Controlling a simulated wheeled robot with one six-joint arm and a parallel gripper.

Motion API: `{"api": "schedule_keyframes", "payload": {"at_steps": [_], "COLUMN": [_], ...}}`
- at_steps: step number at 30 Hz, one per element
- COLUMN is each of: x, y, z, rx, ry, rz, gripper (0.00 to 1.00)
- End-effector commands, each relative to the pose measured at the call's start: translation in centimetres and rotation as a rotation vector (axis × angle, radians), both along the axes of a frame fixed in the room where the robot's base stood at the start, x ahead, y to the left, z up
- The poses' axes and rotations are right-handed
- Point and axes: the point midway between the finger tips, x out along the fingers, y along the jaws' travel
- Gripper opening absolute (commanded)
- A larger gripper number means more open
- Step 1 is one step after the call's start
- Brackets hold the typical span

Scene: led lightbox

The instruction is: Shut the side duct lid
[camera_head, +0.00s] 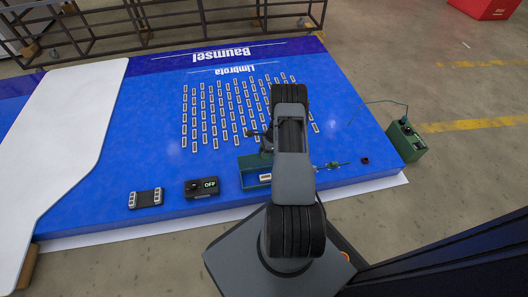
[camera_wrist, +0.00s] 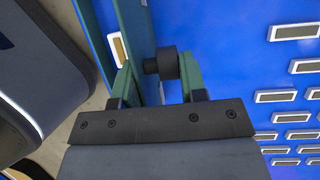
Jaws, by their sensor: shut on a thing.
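My gripper (camera_wrist: 158,80) has two green fingers, shut on a small black knob (camera_wrist: 168,64) above the blue panel. The knob is a dark cylinder with a narrower end on the left. In the head view my gripper (camera_head: 266,141) is mostly hidden behind my arm, near a green open tray (camera_head: 243,181). A teal wall (camera_wrist: 96,30) runs close beside the fingers at the upper left of the wrist view; I cannot tell whether the knob is joined to it. I cannot clearly pick out the side duct lid. A small black square piece (camera_head: 365,160) lies near the panel's right edge.
The blue panel (camera_head: 160,85) carries rows of LED modules (camera_head: 225,112). A white sheet (camera_head: 75,125) covers its left part. A black OFF box (camera_head: 201,187) and a small module holder (camera_head: 146,198) stand at the front. A green box (camera_head: 406,140) stands right.

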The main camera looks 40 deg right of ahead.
Motion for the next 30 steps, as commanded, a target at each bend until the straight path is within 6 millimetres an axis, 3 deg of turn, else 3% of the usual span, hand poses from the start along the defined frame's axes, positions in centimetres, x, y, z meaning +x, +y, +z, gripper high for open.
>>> {"api": "schedule_keyframes", "payload": {"at_steps": [3, 16, 23, 30], "x": [0.1, -0.5, -2.1, -4.2], "y": [-0.1, 0.3, 1.0, 2.0], "z": [0.0, 0.3, 0.5, 0.0], "rx": [-0.002, 0.000, 0.005, 0.009], "ry": [-0.002, -0.001, 0.005, 0.010], "rz": [0.002, 0.003, 0.002, 0.000], "gripper": [0.00, 0.00, 0.00, 0.07]}}
